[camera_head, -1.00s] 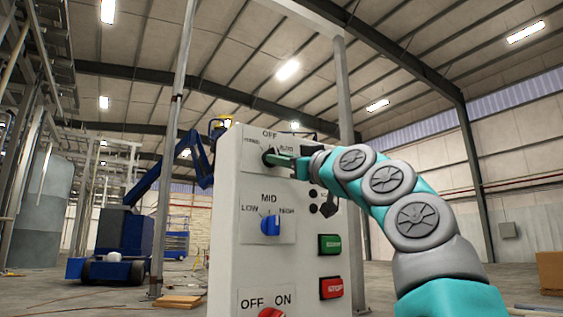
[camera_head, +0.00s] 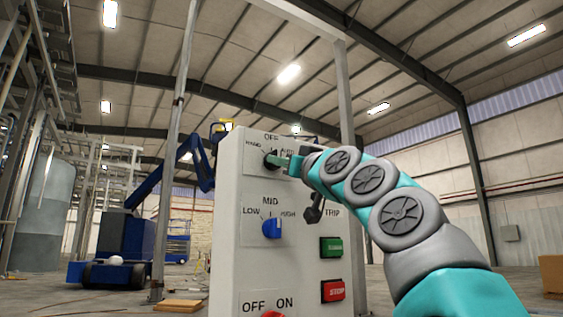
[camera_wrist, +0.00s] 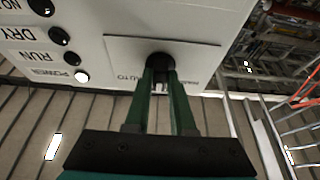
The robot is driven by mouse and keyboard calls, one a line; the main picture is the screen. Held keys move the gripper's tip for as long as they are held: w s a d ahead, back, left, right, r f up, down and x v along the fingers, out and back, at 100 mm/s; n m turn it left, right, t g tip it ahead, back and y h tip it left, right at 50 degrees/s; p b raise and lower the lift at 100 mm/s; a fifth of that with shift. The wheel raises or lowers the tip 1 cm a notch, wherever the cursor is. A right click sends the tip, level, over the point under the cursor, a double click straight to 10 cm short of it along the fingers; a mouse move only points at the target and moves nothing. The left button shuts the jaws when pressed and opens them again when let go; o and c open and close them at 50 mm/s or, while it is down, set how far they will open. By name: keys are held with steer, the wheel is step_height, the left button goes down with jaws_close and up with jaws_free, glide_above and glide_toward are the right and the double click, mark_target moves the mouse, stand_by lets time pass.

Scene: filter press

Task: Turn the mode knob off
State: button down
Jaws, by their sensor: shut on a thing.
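The mode knob (camera_head: 270,161) is a small black knob on the top plate of the white control panel (camera_head: 226,222). OFF is printed above it, with further labels to its left and right. It also shows as a dark round shape in the wrist view (camera_wrist: 160,59). My gripper (camera_head: 279,161) reaches it from the right, its green fingers closed around it. In the wrist view the two fingers (camera_wrist: 161,76) stand on either side of the knob. The fingers partly hide the knob, and I cannot tell which way its pointer faces.
Below sit a blue LOW/MID/HIGH knob (camera_head: 272,229), a red OFF/ON knob (camera_head: 271,314), a green button (camera_head: 330,247) and a red STOP button (camera_head: 332,291). A black switch (camera_head: 315,209) is near TRIP. A blue lift (camera_head: 122,235) stands behind left.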

steer(key=c, duration=0.8)
jaws_free()
steer(key=shift+o, duration=0.2)
steer(key=b+v, duration=0.3)
steer(key=v, duration=0.4)
steer(key=shift+s+d+f, duration=0.15)
steer(key=shift+s+d, duration=0.05)
steer(key=shift+s, duration=0.05)
